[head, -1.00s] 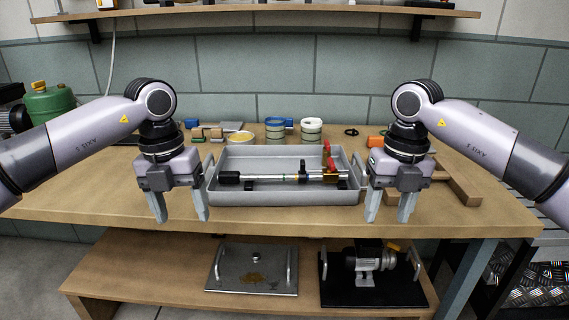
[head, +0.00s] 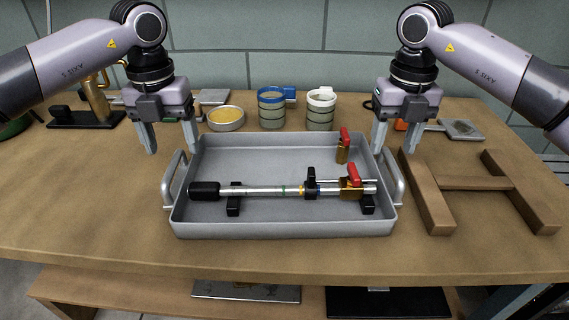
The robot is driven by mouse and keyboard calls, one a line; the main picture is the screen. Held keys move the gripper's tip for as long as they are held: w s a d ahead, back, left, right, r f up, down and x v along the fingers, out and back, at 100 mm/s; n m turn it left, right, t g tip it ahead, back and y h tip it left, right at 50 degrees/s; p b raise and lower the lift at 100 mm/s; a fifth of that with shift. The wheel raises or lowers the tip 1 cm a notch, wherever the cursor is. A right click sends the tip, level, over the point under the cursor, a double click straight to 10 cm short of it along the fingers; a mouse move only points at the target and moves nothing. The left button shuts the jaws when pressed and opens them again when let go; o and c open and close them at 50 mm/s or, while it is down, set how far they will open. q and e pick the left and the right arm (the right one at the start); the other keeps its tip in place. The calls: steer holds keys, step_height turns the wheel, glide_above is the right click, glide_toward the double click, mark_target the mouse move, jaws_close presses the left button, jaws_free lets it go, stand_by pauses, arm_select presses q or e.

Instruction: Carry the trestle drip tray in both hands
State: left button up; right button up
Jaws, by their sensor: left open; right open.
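The grey drip tray (head: 284,229) sits on the wooden bench with a raised handle at each end, a left handle (head: 174,180) and a right handle (head: 393,178). In it lies a metal tube assembly (head: 265,190) with a black end, black supports and red-levered brass valves (head: 351,184). My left gripper (head: 172,145) is open and empty, above and behind the left handle. My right gripper (head: 396,145) is open and empty, above and behind the right handle. Neither visibly touches a handle.
A wooden trestle frame (head: 428,200) lies right of the tray, close to its right handle. Behind the tray stand a blue-rimmed cup (head: 271,108), a white-rimmed cup (head: 320,109) and a yellow-filled dish (head: 226,118). A brass device (head: 95,100) stands back left. The front left bench is clear.

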mark_target(179, 168)
arm_select(q)
steer(key=shift+s, duration=0.15)
arm_select(e)
steer(key=shift+s, duration=0.15)
arm_select(q)
steer(key=shift+f, duration=3.55)
arm_select(e)
steer(key=shift+f, duration=3.55)
arm_select(q)
steer(key=c, duration=0.8)
arm_select(e)
steer(key=c, duration=0.8)
arm_select(q)
jaws_close()
arm_select(e)
jaws_close()
arm_select(q)
steer(key=shift+r, duration=0.1)
arm_select(e)
steer(key=shift+r, duration=0.15)
